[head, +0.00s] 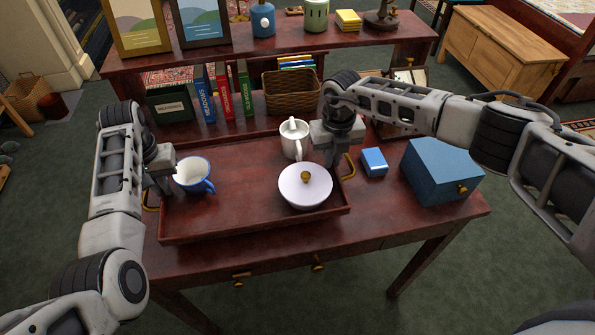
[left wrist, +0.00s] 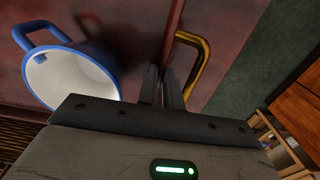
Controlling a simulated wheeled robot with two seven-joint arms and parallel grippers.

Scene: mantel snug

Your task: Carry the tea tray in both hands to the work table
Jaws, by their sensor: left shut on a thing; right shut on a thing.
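The tea tray (head: 240,226) is dark red wood with brass handles at its two ends. It is level at the desk top, and I cannot tell whether it touches it. My left gripper (head: 160,188) is shut on the tray's left end, beside the brass handle (left wrist: 207,62). My right gripper (head: 336,163) is shut at the right end; its fingertips are partly hidden.
The tray is over a dark red desk (head: 460,213) with a raised shelf (head: 235,50) behind. A small blue box (head: 374,162) and a larger blue box (head: 441,170) stand right of the tray. Books and a wicker basket (head: 292,92) stand behind. Green carpet is clear in front.

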